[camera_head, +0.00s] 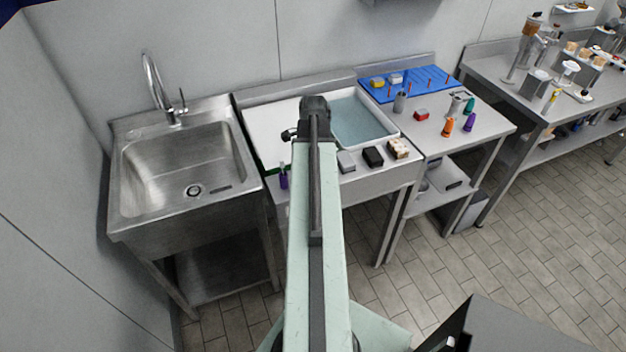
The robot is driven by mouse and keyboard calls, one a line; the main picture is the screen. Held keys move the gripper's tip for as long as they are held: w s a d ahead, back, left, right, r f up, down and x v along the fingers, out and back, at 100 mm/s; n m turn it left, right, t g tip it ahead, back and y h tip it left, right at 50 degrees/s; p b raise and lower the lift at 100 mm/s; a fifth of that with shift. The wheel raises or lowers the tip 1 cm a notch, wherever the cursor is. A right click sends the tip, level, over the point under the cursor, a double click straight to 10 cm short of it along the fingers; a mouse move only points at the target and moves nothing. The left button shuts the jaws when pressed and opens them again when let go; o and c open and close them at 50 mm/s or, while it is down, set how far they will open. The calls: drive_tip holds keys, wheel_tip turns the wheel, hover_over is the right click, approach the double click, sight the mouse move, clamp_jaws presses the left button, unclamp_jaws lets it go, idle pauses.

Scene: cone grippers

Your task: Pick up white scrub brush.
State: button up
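I cannot pick out a white scrub brush for certain. A small pale block (396,78) lies on the blue mat at the back, and a light grey block (346,161) sits on the front edge of the basin table; both are too small to identify. My arm reaches forward over the basin table, and its dark end, with my gripper (289,135) partly showing at its left, is above the white tray area. The fingers are too small and hidden to tell whether they are open or shut. No held object is visible.
A steel sink (185,170) stands at left. A tray of bluish water (362,122) is right of my arm. A black block (373,156), a tan-topped block (398,149) and a purple bottle (283,178) line the front edge. The blue mat (432,76) holds small upright pegs.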

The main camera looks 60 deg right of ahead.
drive_tip(key=shift+f, duration=0.35)
drive_tip(key=c, duration=1.4)
drive_tip(key=shift+c, duration=0.2)
